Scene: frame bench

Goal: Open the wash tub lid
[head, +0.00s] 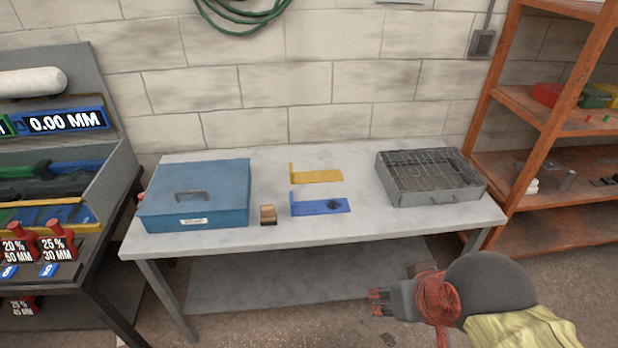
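The wash tub (195,222) is a blue box with a small label on its front, at the left end of the grey table. Its lid (228,178) lies flat and shut on top, with a dark handle (191,195) near the middle. My gripper (379,302) is at the lower right, in front of the table's front edge, pointing left. It is well apart from the tub and touches nothing that I can see. Its dark red fingers are small here, and I cannot tell how far apart they are. The inside of the tub is hidden.
A small tan-and-dark block (268,215) stands just right of the tub. Yellow (318,176) and blue (318,207) flat pieces lie mid-table. A grey metal tray with a grate (430,175) stands at the right end. An orange shelf (545,130) stands right, a tool bench (75,215) left.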

